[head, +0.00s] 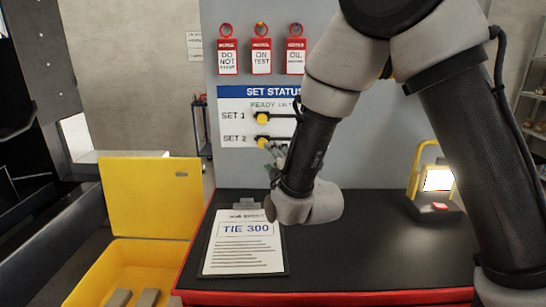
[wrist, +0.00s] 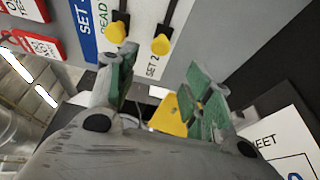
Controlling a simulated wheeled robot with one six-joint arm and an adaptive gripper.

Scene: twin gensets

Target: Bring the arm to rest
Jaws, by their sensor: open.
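My gripper (wrist: 163,84) is open in the wrist view, with its two green-padded fingers apart and nothing held between them. In the head view my gripper (head: 275,160) shows only partly, behind my dark forearm link. It is in front of the SET STATUS board (head: 238,92), close to the SET 2 lever's yellow knob (head: 262,118); I cannot tell the exact gap. My arm is bent, reaching down from the top and right over the worktop (head: 370,240). Two yellow knobs show in the wrist view, the nearer one (wrist: 161,44) beyond the fingers.
A clipboard (head: 243,262) reading TIE 300 lies on the worktop below my wrist. A lit yellow work lamp (head: 438,180) stands at right. An open yellow box (head: 150,200) is at left. Three red-and-white tags (head: 261,56) hang above the board. The worktop's middle is clear.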

